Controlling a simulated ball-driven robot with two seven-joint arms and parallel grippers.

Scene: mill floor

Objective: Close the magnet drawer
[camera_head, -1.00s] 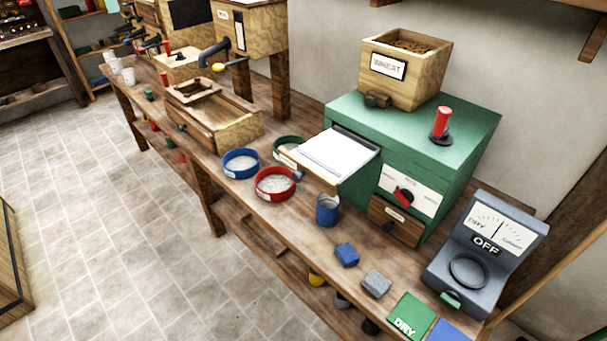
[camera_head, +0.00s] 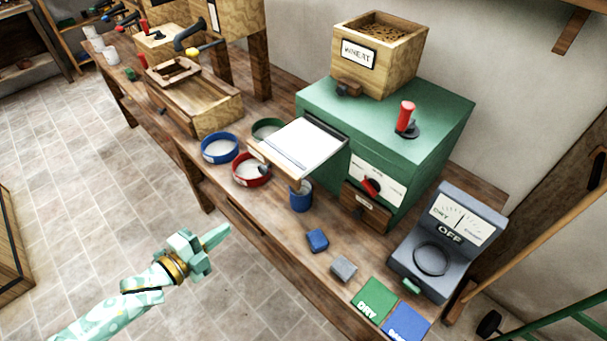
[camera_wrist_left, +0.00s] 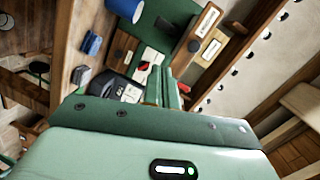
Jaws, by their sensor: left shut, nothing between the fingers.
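The drawer with a pale flat top (camera_head: 308,143) sticks out of the left side of the green mill housing (camera_head: 400,135). A smaller wooden drawer (camera_head: 367,207) below the dial panel looks pushed in. My left gripper (camera_head: 224,235) is shut and empty, in front of the bench and apart from the drawer. Its fingers (camera_wrist_left: 167,88) also show in the left wrist view. My right gripper is not in view.
A blue cup (camera_head: 301,196) stands just below the open drawer. Red (camera_head: 251,170), blue (camera_head: 220,148) and green (camera_head: 268,128) round sieves lie near it. Blue (camera_head: 317,240) and grey (camera_head: 343,268) blocks and a grey meter (camera_head: 447,243) are on the near bench. The floor in front is clear.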

